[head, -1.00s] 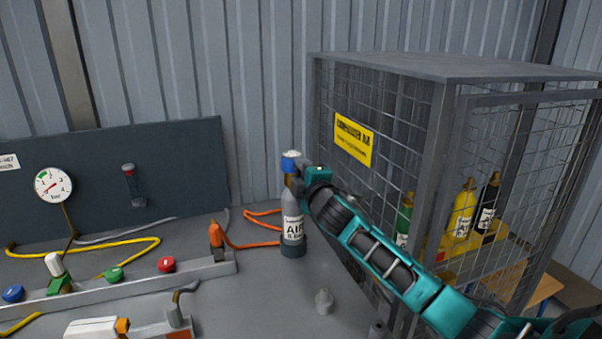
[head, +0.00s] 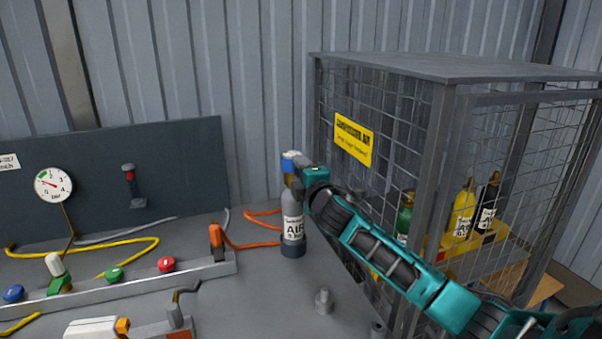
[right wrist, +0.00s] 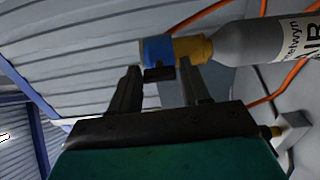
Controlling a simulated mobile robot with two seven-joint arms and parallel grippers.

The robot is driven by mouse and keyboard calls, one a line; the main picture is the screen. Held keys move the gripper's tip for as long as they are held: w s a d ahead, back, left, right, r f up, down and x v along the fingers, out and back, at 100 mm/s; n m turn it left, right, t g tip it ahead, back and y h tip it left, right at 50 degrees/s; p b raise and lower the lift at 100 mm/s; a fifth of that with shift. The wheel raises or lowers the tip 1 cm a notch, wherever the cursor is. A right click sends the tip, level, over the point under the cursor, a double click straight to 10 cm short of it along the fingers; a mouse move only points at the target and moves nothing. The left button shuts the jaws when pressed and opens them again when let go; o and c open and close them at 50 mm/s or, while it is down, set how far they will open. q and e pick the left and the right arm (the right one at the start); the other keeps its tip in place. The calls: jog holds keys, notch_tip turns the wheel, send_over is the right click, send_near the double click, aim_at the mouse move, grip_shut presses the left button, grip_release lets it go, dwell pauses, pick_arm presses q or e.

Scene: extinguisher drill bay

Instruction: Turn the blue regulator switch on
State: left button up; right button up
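The blue regulator switch (head: 289,165) sits on top of a grey upright air cylinder (head: 292,215), above its brass neck. My right gripper (head: 303,176) is at the regulator's right side in the head view. In the right wrist view the blue switch (right wrist: 158,50) lies at the tips of my right gripper (right wrist: 160,74), with the brass neck (right wrist: 192,49) beside it. The two fingers stand apart, with a dark part visible between them. I cannot tell whether a fingertip touches the regulator. My left gripper is not in view.
A mesh cage (head: 385,61) with several cylinders stands close on the right, beside my right arm. An orange hose (head: 262,243) runs left of the cylinder. A rail with coloured knobs (head: 205,270) and a pressure gauge (head: 53,185) are on the left.

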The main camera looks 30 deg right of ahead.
jog(key=shift+o, duration=1.4)
jog(key=v, duration=1.3)
jog(key=shift+b, duration=0.4)
jog(key=shift+w, duration=0.1)
